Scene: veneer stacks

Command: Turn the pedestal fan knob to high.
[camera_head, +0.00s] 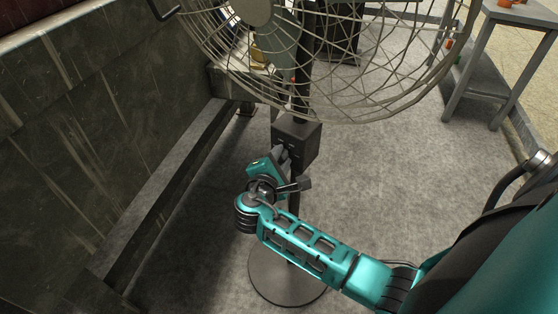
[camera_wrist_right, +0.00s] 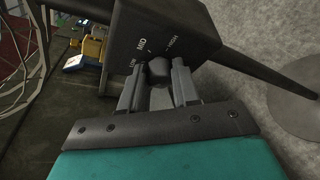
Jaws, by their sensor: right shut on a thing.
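The pedestal fan (camera_head: 352,112) stands in front of me, with a wire cage on a dark pole above a round base (camera_head: 288,282). Its dark control box (camera_head: 297,140) sits on the pole below the cage. In the right wrist view the box (camera_wrist_right: 190,28) carries the labels LOW, MID and HIGH around a dark round knob (camera_wrist_right: 158,70). My right gripper (camera_head: 284,156) reaches the box front. Its two fingers (camera_wrist_right: 157,84) are shut on the knob, one on each side. I cannot tell which label the knob points to. My left gripper is not in view.
A dark stone wall and ledge (camera_head: 170,185) run along the left. A grey metal table (camera_head: 500,60) stands at the upper right. The grey floor (camera_head: 400,190) right of the fan is clear. Colored items (camera_wrist_right: 88,52) show at the wrist view's upper left.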

